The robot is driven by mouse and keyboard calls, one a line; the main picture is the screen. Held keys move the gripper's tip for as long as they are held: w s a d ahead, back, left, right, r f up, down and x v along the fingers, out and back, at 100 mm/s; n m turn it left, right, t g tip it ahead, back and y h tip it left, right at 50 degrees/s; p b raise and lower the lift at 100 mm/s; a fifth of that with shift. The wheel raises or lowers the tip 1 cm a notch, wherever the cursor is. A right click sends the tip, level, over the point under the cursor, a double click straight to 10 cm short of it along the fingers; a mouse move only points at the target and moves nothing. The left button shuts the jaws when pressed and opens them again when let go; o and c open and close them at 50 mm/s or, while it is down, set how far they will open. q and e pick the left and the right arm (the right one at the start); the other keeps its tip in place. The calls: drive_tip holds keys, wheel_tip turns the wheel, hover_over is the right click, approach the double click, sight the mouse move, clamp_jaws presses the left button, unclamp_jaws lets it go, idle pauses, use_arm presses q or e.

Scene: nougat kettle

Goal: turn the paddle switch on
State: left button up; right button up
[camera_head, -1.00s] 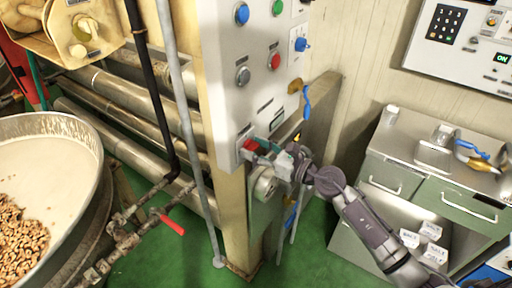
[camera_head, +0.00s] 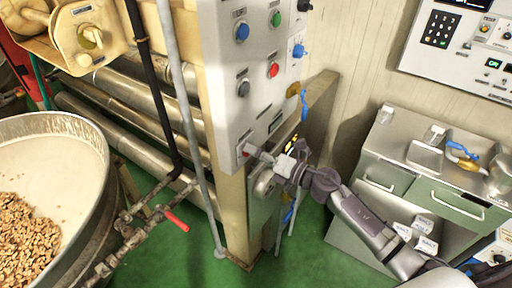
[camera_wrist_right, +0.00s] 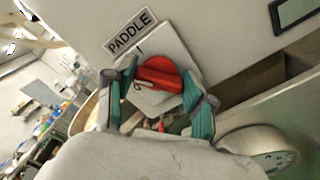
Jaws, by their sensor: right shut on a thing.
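The paddle switch, a red rotary knob (camera_wrist_right: 160,74) on a pale square plate, sits under a "PADDLE" label (camera_wrist_right: 130,31) in the right wrist view. In the head view its plate (camera_head: 244,152) is low on the tall white control panel (camera_head: 250,105), with only a little red showing. My right gripper (camera_wrist_right: 158,90) has its teal fingers on both sides of the red knob and is shut on it. In the head view the gripper (camera_head: 268,158) reaches the panel from the right and partly hides the knob. My left gripper is not in view.
Blue, green, red and grey buttons sit higher on the panel. A steel cabinet with drawers (camera_head: 440,190) stands at right. A large pan of nuts (camera_head: 60,125) stands at left, near pipes with a red valve handle (camera_head: 177,222). Green floor lies between.

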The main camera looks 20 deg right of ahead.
drive_tip(key=shift+f+m+p, duration=0.15)
drive_tip(key=shift+m+p, duration=1.4)
drive_tip(key=shift+m, duration=2.05)
drive_tip(key=o, duration=1.2)
drive_tip(key=shift+c, duration=0.2)
drive_tip(key=v, duration=1.2)
drive_tip(key=shift+d, duration=0.1)
